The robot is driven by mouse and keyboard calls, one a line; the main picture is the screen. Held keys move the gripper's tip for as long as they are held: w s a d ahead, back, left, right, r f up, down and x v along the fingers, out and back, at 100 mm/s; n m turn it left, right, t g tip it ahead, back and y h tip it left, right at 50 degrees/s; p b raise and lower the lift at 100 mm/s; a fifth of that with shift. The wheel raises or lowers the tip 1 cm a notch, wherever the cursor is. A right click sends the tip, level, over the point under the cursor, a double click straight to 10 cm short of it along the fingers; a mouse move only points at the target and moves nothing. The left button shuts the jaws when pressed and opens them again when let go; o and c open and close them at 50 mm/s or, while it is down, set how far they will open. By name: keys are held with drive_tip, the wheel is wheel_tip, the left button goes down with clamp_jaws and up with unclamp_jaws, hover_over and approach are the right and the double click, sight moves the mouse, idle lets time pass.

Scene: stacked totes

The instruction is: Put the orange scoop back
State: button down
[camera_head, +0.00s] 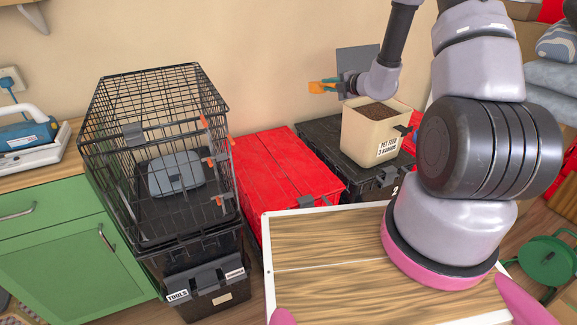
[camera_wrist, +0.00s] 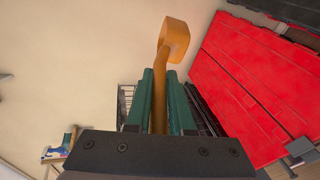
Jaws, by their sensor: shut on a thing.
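The orange scoop (camera_wrist: 175,40) is held by its handle between the green fingers of my gripper (camera_wrist: 159,98), and its head sticks out past the fingertips in the wrist view. In the head view the orange scoop (camera_head: 318,87) shows at the tip of my gripper (camera_head: 334,86), in the air above and left of the feed bin (camera_head: 372,140). The beige bin is open, labelled pet food, and filled with brown kibble (camera_head: 377,114). The scoop is apart from the bin.
The bin stands on a black tote (camera_head: 322,136). A red tote (camera_head: 283,172) lies to its left, and a wire cage (camera_head: 160,150) stands on a tools tote (camera_head: 206,285) further left. A green cabinet (camera_head: 70,240) is at far left.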

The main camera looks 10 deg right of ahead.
drive_tip(key=a+f+n+y, duration=0.1)
drive_tip(key=a+f, duration=0.1)
drive_tip(key=f, duration=0.9)
drive_tip(key=a+f+y, duration=0.1)
drive_tip(key=a+f, duration=0.1)
drive_tip(key=f, duration=0.9)
drive_tip(key=w+a+f+n+t+y, duration=0.1)
drive_tip(key=a+f, duration=0.1)
drive_tip(key=f, duration=0.8)
drive_tip(key=shift+a+f+n, duration=0.15)
drive_tip(key=shift+f+n, duration=0.15)
drive_tip(key=shift+f, duration=2.4)
drive_tip(key=shift+f, duration=0.1)
drive_tip(key=c, duration=0.8)
unclamp_jaws()
drive_tip(key=v, duration=1.2)
